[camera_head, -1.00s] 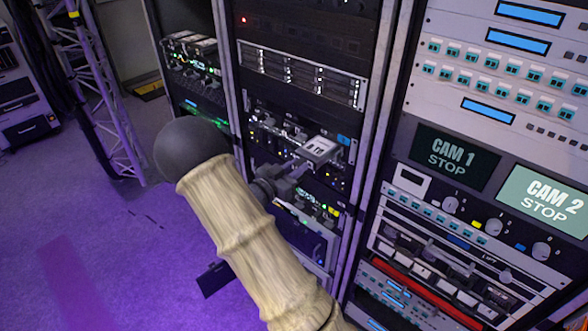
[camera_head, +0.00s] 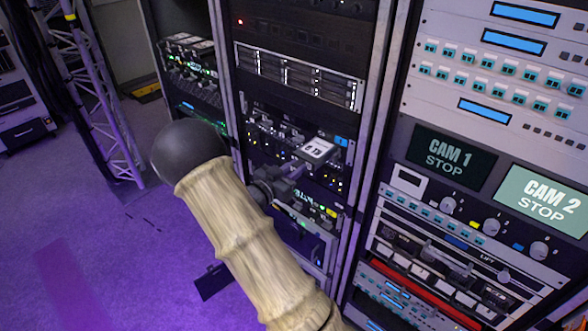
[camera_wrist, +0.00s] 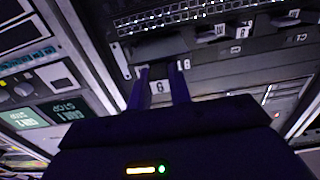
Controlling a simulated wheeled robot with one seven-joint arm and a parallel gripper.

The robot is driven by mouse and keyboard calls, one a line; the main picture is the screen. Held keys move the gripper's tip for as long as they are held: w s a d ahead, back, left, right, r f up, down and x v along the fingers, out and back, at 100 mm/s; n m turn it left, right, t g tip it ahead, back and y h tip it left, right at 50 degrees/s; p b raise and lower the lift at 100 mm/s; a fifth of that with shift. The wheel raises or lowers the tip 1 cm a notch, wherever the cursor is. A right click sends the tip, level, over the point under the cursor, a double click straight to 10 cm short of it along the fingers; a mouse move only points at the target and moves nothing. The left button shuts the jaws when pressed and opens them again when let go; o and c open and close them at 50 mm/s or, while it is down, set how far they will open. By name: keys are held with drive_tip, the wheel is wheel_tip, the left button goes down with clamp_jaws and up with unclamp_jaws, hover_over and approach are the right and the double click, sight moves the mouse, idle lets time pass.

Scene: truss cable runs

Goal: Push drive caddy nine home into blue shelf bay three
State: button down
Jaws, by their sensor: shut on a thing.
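The drive caddy (camera_head: 317,149) has a pale, white-labelled face and stands at the front of a dark shelf (camera_head: 265,128) in the middle rack. A small blue tag (camera_head: 342,141) sits beside it on the shelf's right. My gripper (camera_head: 296,170) is shut on the caddy from below left. In the wrist view, the dark fingers of my gripper (camera_wrist: 161,84) stand either side of a white label (camera_wrist: 158,87) on the caddy, with an upside-down digit. How deep the caddy sits in the bay, and the bay number, I cannot tell.
A row of silver drives (camera_head: 300,76) is above the shelf. A unit with green and yellow lights (camera_head: 315,207) is below. The right rack holds the CAM 1 screen (camera_head: 451,157) and knobs.

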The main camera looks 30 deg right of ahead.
sight(315, 153)
drive_tip(key=shift+x, duration=1.55)
idle(0.4)
drive_tip(key=shift+b+x, duration=0.65)
drive_tip(key=shift+x, duration=2.3)
drive_tip(key=shift+w+d, duration=0.25)
drive_tip(key=shift+d, duration=0.4)
drive_tip(key=c, duration=1.2)
unclamp_jaws()
drive_tip(key=shift+a, duration=0.1)
drive_tip(key=shift+s+a+f+b, duration=0.15)
drive_tip(key=shift+a+b, duration=0.15)
drive_tip(key=shift+a, duration=0.15)
drive_tip(key=b+v, duration=0.3)
drive_tip(key=v, duration=1.3)
drive_tip(key=shift+a+r, duration=0.15)
drive_tip(key=shift+r, duration=0.15)
